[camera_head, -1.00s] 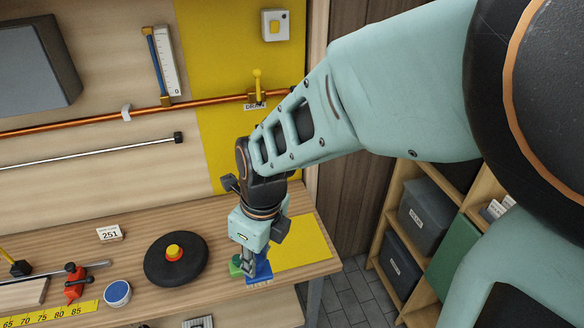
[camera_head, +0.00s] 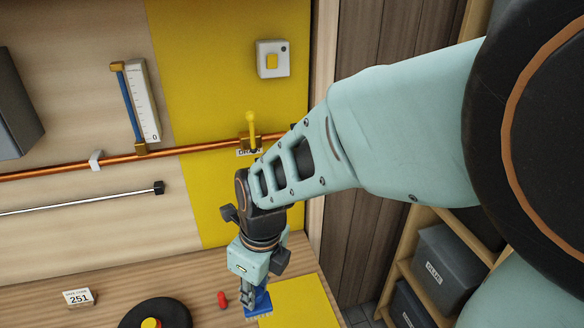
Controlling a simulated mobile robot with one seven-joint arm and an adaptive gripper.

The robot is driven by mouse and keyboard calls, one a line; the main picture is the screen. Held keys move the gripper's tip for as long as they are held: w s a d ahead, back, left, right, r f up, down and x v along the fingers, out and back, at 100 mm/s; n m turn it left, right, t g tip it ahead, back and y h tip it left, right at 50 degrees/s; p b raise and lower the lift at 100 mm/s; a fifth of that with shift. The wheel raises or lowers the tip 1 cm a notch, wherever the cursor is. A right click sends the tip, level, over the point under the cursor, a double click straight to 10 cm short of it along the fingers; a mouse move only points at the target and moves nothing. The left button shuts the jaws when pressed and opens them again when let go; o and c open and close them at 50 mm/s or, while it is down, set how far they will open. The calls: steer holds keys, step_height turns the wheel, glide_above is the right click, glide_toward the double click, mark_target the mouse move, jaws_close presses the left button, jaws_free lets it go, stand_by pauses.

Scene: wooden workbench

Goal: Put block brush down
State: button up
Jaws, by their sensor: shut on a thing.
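The block brush (camera_head: 262,300) is a blue block with pale bristles along its lower edge. It shows low in the head view, at the left edge of a yellow mat (camera_head: 303,303). My gripper (camera_head: 247,296) points down and is shut on the brush, covering its left part. I cannot tell whether the bristles touch the bench or hang just above it.
A small red object (camera_head: 222,299) is just left of my gripper. A black disc (camera_head: 172,312) with a red and yellow knob lies farther left, and a "251" card (camera_head: 78,297) stands beyond it. The wall with a copper pipe (camera_head: 190,149) is behind. Grey bins (camera_head: 441,268) are at the right.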

mark_target(258, 307)
steer(key=f+b, duration=0.4)
steer(key=s+f+b, duration=0.1)
steer(key=f, duration=0.2)
steer(key=shift+b, duration=0.4)
steer(key=shift+w+f, duration=0.15)
steer(key=w+d+f+b, duration=0.2)
steer(key=w+d+f, duration=0.5)
steer(key=w+f, duration=0.2)
steer(key=shift+w+d+f+b, duration=0.15)
steer(key=shift+w+d+b, duration=0.15)
steer(key=shift+w, duration=0.8)
step_height(258, 307, down, 4)
steer(key=shift+w+d+r+b, duration=0.1)
steer(key=shift+w+r+b, duration=0.1)
steer(key=shift+b, duration=0.1)
jaws_close()
steer(key=o, duration=0.9)
jaws_free()
steer(key=shift+o, duration=0.6)
steer(key=shift+r, duration=0.1)
